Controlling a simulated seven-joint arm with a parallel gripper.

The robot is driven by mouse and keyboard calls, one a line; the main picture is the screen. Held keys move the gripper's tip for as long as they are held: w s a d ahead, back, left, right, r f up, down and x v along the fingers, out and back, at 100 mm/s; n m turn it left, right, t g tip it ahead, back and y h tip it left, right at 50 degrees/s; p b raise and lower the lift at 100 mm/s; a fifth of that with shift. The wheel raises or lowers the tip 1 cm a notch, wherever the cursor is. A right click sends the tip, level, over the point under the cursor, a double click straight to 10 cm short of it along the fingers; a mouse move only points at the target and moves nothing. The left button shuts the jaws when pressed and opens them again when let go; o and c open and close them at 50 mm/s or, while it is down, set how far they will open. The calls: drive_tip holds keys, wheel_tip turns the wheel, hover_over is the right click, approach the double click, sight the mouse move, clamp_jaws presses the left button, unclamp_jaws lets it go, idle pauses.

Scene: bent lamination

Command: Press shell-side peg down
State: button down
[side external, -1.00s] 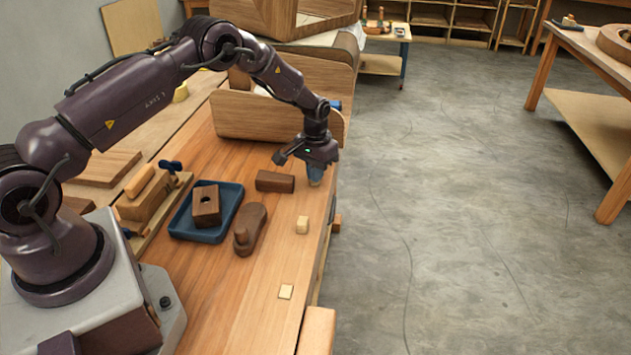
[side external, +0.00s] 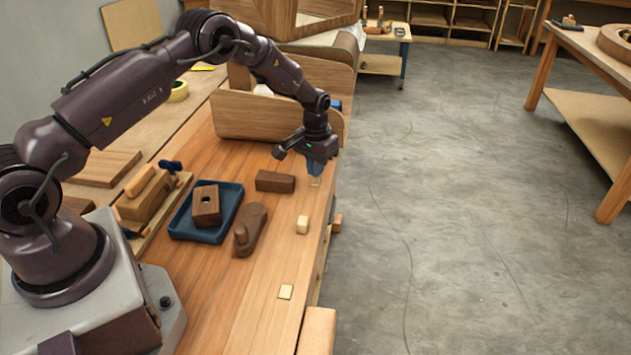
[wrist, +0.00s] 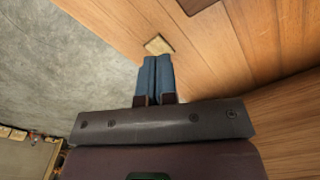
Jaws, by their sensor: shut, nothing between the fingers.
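My gripper (side external: 315,175) is shut, with its blue fingers pointing down near the bench's right edge. A small pale square piece (side external: 315,182), which looks like the shell-side peg, shows just below the fingertips. In the wrist view, the shut fingers (wrist: 155,60) lie together with the pale square (wrist: 158,45) right at their tips. The fingers hide part of it, and I cannot tell whether they touch it. It appears low, close to the bench surface. The curved wooden shell (side external: 265,118) stands behind the gripper.
A pale block (side external: 302,225) stands nearer the camera, and a flat pale square (side external: 285,291) lies further forward. The front bench surface is mostly clear.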

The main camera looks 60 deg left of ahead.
sight(316, 181)
drive_tip(key=shift+r, duration=2.8)
